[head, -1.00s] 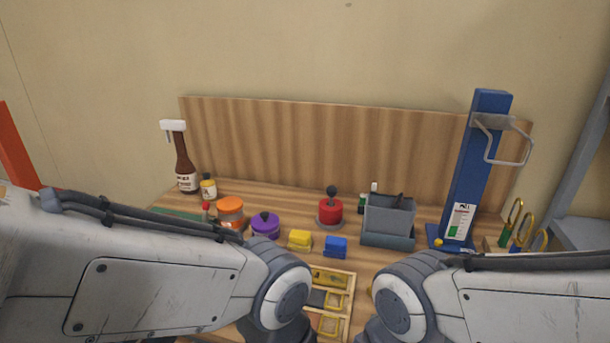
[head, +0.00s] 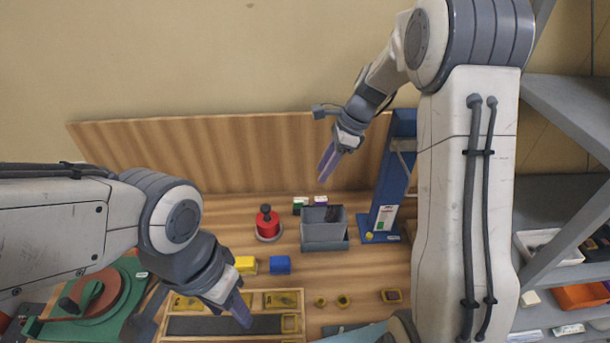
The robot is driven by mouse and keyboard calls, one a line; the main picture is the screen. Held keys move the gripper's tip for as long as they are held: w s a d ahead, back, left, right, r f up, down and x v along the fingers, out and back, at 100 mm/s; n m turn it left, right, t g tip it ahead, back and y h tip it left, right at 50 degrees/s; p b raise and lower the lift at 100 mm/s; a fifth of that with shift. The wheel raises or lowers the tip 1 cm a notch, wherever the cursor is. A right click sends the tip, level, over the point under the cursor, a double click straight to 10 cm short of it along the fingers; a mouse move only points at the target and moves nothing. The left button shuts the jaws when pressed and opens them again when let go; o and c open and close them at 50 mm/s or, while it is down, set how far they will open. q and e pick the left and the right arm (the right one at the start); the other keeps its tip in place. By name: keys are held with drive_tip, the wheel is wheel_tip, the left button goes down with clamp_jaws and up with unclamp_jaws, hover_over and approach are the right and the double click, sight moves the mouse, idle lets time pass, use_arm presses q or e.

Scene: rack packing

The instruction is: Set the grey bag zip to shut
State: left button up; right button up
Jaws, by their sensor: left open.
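I cannot make out a grey bag or its zip for certain. A grey box-like holder (head: 318,232) with a dark item in it stands on the table in the middle of the head view. A pale blue-grey flat thing (head: 352,336) is cut off at the bottom edge, and I cannot tell what it is. My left gripper (head: 241,310) is open, pointing down over the long wooden tray at the lower left, apart from the grey holder. My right gripper (head: 324,174) hangs high in front of the wooden back panel, above the grey holder. Its fingers overlap, so its opening is unclear.
A red knobbed object (head: 268,225), a yellow block (head: 246,265) and a blue block (head: 280,265) stand near the holder. A blue upright stand (head: 391,185) is at right. A green device (head: 115,295) is lower left. Grey shelves (head: 560,105) stand far right.

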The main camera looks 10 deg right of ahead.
sight(306, 199)
drive_tip(key=p+x, duration=0.1)
drive_tip(key=x, duration=0.9)
drive_tip(key=shift+w+f+p, duration=0.1)
drive_tip(key=shift+p, duration=0.3)
drive_tip(key=shift+c, duration=0.3)
clamp_jaws()
idle(0.6)
